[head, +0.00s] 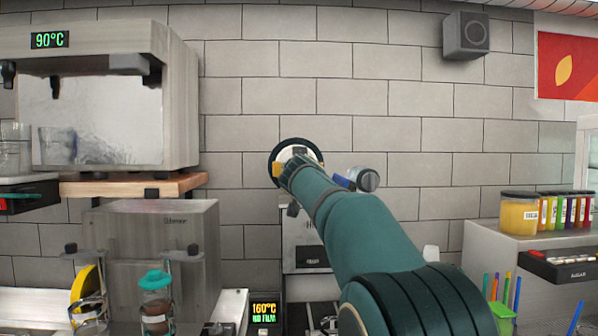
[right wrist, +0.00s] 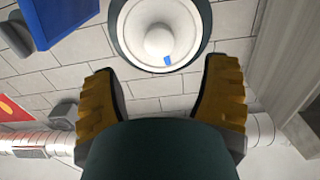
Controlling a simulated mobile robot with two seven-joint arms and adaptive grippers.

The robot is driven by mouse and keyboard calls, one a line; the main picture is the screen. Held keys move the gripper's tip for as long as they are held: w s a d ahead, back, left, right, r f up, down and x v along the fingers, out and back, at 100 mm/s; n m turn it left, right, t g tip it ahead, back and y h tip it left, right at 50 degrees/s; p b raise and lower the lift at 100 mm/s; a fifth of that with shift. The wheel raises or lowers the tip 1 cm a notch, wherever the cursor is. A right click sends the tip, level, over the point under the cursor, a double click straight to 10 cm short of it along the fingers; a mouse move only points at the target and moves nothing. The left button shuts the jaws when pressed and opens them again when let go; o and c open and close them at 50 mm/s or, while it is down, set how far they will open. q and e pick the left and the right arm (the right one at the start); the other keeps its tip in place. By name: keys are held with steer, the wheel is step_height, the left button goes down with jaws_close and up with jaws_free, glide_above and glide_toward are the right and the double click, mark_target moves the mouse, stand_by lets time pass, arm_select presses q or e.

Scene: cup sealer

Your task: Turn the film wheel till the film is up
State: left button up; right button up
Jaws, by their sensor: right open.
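The film wheel (head: 285,146) shows in the head view as a dark ring with a pale middle, at the top of the cup sealer (head: 300,228). In the right wrist view the wheel (right wrist: 128,38) has a white face, a round hub and a small blue mark. My right gripper (right wrist: 163,72) is open and empty, its yellow-brown fingers spread just short of the wheel's rim. In the head view my right arm hides much of the sealer, and the gripper (head: 283,168) overlaps the wheel. The sealer's small display (head: 264,312) reads 160°C and seems to say NO FILM. My left gripper is out of view.
A grey-ended roller with a blue part (head: 368,180) sits right of the wheel; a blue block (right wrist: 70,18) shows in the wrist view. A grey machine (head: 150,250) stands left, and a shelf with jars (head: 520,212) right.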

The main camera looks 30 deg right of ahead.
steer(key=shift+v, duration=2.05)
steer(key=shift+d+f, duration=0.1)
